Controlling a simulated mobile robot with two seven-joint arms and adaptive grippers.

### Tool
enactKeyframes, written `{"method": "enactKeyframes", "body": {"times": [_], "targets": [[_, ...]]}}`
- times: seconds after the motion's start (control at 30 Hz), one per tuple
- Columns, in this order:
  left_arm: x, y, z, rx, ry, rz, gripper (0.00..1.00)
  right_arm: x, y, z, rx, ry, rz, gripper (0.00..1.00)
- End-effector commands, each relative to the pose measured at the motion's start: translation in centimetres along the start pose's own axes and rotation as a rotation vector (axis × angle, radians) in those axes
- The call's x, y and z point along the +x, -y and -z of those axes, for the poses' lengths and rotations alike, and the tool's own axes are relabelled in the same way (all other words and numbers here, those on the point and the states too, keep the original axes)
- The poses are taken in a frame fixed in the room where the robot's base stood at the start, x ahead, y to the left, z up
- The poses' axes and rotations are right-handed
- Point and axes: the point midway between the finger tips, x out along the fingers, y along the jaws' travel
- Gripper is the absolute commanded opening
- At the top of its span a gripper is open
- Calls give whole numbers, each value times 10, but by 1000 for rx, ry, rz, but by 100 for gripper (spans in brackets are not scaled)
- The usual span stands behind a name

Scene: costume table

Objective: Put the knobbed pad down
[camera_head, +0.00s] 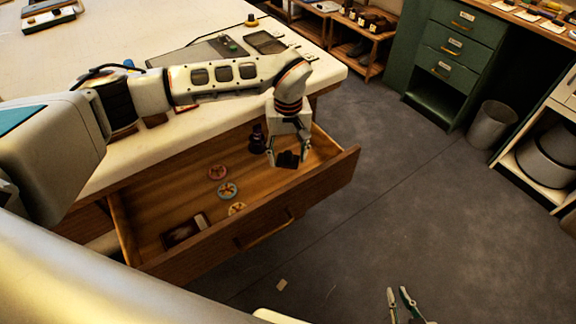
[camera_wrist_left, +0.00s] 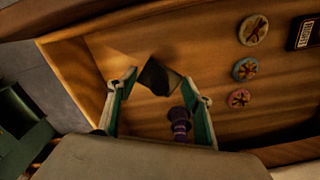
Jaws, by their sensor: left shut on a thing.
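My left gripper (camera_head: 287,158) is over the right part of the open drawer. It is shut on a dark pad (camera_head: 288,160), which also shows between the fingertips in the left wrist view (camera_wrist_left: 157,77). The pad's knob cannot be made out. I cannot tell whether the pad touches the drawer floor. A dark purple knobbed piece (camera_head: 257,136) stands left of the gripper, and it is near the fingers in the left wrist view (camera_wrist_left: 179,122). My right gripper (camera_head: 398,291) is at the bottom edge of the head view, with a gap between its fingers and nothing between them.
The wooden drawer (camera_head: 325,180) is pulled out below the white table (camera_head: 110,42). Round badges in pink (camera_head: 217,173), blue (camera_head: 228,190) and yellow (camera_head: 237,208), and a dark labelled box (camera_head: 186,232), lie in its left part. Bare drawer floor lies between badges and gripper.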

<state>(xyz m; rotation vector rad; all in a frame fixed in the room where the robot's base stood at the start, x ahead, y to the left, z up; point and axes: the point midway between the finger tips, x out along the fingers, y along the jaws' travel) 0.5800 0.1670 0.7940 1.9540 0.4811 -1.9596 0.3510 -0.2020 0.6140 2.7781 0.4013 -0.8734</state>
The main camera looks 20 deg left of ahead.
Motion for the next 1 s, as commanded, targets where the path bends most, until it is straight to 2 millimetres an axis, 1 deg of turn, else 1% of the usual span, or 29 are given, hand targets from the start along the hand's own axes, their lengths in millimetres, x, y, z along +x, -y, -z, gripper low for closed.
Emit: {"method": "enactKeyframes", "body": {"times": [0.17, 0.27, 0.43, 0.5, 0.73, 0.87, 0.9, 0.93, 1.0], "targets": [[10, 0, 0, -1, 1, -1, 30, 0, -1, 0, -2, 1, -1, 14], [21, 0, 0, -1, 2, 1, 30, 1, -1, 0, -2, -1, -2, 14], [46, 0, -1, 0, 2, 0, 30, 2, -1, -1, -4, -2, -3, 14], [49, -1, 0, 1, 1, -1, 30, 2, -2, -1, -5, -3, -4, 14], [48, 0, 1, 1, -1, -1, 30, 2, -2, 1, -6, -4, -5, 14], [52, 0, 1, 1, -1, 0, 30, 3, -2, -1, -7, -4, -5, 14], [51, 0, 1, 1, -1, -1, 60, 3, -3, 0, -7, -4, -5, 14], [51, 0, 1, 1, -1, -1, 67, 3, -3, 0, -7, -4, -5, 14], [51, 0, 1, 1, -1, -1, 67, 3, -3, 0, -7, -5, -5, 14]]}}
